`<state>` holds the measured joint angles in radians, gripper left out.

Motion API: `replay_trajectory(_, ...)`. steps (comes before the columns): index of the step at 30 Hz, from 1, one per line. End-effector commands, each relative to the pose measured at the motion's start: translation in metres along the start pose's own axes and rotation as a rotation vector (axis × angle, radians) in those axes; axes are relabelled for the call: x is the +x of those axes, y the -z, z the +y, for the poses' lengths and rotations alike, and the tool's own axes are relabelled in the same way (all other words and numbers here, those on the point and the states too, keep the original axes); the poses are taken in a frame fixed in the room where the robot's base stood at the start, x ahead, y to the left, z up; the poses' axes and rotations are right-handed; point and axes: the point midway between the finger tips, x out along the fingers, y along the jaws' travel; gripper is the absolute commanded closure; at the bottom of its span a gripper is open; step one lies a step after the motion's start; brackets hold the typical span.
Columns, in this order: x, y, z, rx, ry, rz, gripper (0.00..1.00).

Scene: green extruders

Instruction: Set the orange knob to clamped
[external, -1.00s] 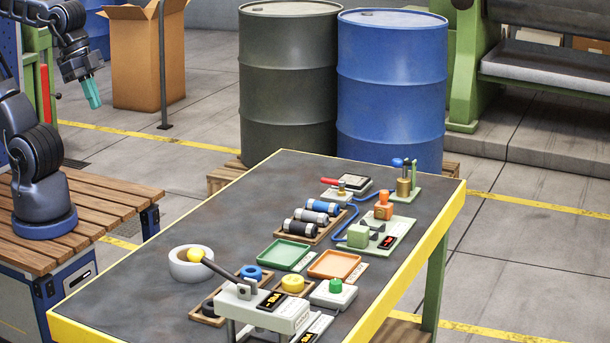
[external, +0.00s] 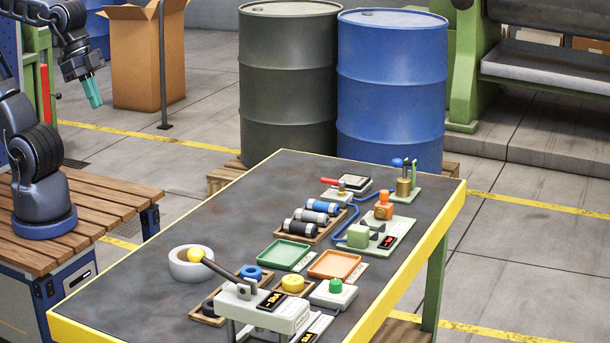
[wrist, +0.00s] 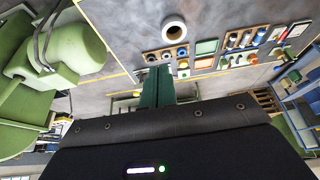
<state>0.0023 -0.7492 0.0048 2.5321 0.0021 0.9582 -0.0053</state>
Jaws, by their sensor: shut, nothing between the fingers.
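The orange knob (external: 384,206) sits upright on a pale green clamp fixture (external: 396,233) at the right side of the table. Beside the knob are a green block (external: 358,236) and dark wedge-shaped jaws. A black label with red marks lies on the fixture, too small to read. My gripper (external: 92,93) has teal fingers and hangs at the upper left, well away from the table and the knob. It is shut and empty. In the wrist view my gripper (wrist: 157,86) points toward the table; the knob is too small there to single out surely.
Two drums (external: 390,90) stand behind. The table's left part is clear.

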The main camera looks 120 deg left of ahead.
Motion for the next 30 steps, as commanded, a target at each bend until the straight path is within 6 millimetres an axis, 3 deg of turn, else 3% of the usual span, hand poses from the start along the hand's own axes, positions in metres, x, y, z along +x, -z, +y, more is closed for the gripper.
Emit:
replay_trajectory(5,-0.002,0.023,-0.006,-0.042,0.002,-0.007,1.0)
replay_trajectory(14,-0.002,0.092,-0.031,-0.174,0.011,-0.023,1.0)
replay_trajectory(30,0.026,0.212,-0.097,-0.417,0.052,-0.047,1.0)
